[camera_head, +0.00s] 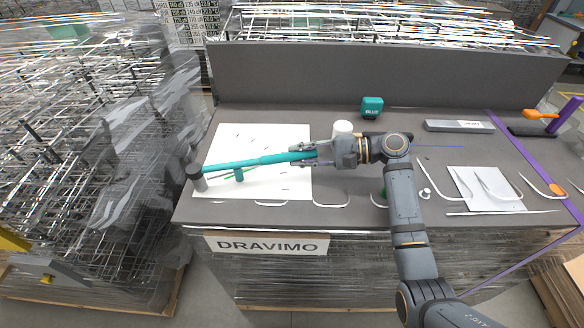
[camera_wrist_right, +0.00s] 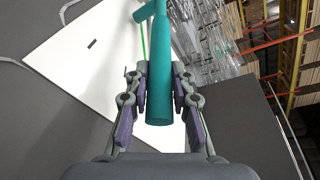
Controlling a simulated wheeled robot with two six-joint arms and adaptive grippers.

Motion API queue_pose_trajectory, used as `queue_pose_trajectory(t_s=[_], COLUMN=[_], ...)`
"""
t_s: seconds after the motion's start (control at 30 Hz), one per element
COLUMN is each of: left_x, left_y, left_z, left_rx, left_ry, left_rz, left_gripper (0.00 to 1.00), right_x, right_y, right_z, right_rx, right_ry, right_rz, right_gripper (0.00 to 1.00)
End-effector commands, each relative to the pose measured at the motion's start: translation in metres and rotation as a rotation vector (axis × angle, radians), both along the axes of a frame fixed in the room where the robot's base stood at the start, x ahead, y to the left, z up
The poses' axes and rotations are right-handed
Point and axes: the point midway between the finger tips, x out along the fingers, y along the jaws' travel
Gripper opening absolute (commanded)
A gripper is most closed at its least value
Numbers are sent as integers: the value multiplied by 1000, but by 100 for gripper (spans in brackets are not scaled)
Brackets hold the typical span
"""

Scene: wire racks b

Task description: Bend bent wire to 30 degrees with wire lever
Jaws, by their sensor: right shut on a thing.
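The wire lever (camera_head: 255,161) is a long teal bar with a thicker section, lying nearly level above the white sheet (camera_head: 230,138). My right gripper (camera_head: 308,154) is shut around its right end; the wrist view also shows the teal lever (camera_wrist_right: 160,75) between the two fingers. The lever's far end is by a dark grey upright post (camera_head: 198,180) at the sheet's left edge. A thin green line (camera_wrist_right: 142,42) runs beside the lever. I cannot clearly tell the bent wire by the post. My left gripper is not in view.
Several pale curved wires lie along the bench front, one (camera_head: 332,203) right of the sheet. A white cylinder (camera_head: 343,128) stands behind my gripper. A teal box (camera_head: 372,107) is at the back. A grey panel (camera_head: 390,72) closes the rear. Wire racks (camera_head: 90,110) stand left.

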Motion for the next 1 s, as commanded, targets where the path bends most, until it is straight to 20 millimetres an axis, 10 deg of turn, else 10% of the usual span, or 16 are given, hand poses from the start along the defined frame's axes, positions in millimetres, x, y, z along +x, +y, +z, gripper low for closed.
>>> queue_pose_trajectory(t_s=[0.33, 0.37, 0.5, 1.0], left_x=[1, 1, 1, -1], left_y=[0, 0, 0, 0], left_z=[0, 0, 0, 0], left_rx=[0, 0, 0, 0], left_ry=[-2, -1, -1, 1], left_rz=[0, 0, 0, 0], left_gripper=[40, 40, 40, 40], right_x=[3, 2, 2, -1], right_y=[-5, -5, -5, -34], right_z=[-1, -1, -1, 4], right_rx=[-2, -2, -1, -7], right_ry=[3, 3, 3, 2], right_rz=[2, 2, 1, -2], right_gripper=[0, 26, 45, 46])
